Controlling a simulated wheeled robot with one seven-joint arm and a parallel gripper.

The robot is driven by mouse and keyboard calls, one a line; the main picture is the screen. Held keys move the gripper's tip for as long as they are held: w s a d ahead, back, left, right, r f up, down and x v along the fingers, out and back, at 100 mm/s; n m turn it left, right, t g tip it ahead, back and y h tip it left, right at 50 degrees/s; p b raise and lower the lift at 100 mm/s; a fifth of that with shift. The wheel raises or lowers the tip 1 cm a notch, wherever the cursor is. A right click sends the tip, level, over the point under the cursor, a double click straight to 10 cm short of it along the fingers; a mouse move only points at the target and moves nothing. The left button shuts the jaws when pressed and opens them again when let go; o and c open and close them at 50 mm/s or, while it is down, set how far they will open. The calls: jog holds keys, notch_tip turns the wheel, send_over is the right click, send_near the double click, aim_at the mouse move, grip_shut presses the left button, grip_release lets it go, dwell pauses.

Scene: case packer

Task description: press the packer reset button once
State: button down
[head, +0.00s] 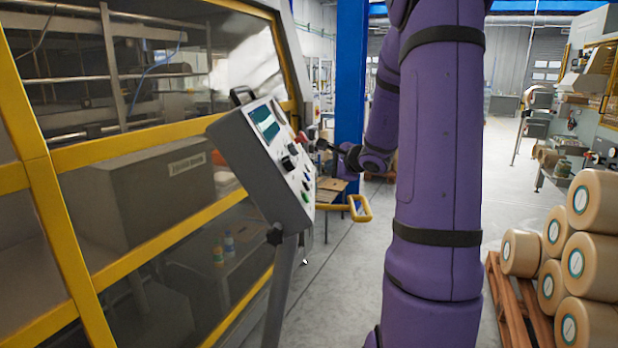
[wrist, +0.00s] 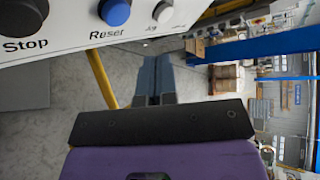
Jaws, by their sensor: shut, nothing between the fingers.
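The packer reset button (wrist: 115,12) is a blue round button above the label "Reset" in the wrist view, on the light panel face. It sits between a dark Stop button (wrist: 22,14) and a white button (wrist: 163,11). My gripper (wrist: 156,62) is shut and empty, its fingertips below and to the right of the reset button in that view, with no contact seen. In the head view the grey control panel (head: 240,148) stands tilted on a post, and my gripper (head: 318,145) is by its right side; its fingertips are small there, so the gap is unclear.
A yellow-framed machine guard (head: 45,200) stands left of the panel. A yellow handle (head: 360,208) juts out below the panel's right side. A blue column (head: 350,70) rises behind. Large rolls (head: 583,265) on a wooden pallet (head: 510,305) are at the right. Floor between is clear.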

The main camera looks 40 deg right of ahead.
jog(key=shift+w+a+f, duration=0.8)
jog(key=shift+w+a, duration=0.1)
jog(key=shift+w, duration=0.05)
jog(key=shift+a, duration=0.1)
dwell(1.4)
jog(key=shift+w+a+f, duration=0.2)
jog(key=shift+w, duration=0.05)
jog(key=shift+w+a+f, duration=0.2)
jog(key=shift+w, duration=0.05)
dwell(1.1)
jog(key=shift+s+r, duration=0.1)
jog(key=shift+s+d+r, duration=0.35)
jog(key=shift+s+d, duration=0.05)
jog(key=shift+d, duration=0.05)
dwell(0.3)
jog(key=s+d+r, duration=0.2)
jog(key=s+d, duration=0.1)
jog(key=shift+r, duration=0.25)
dwell(0.3)
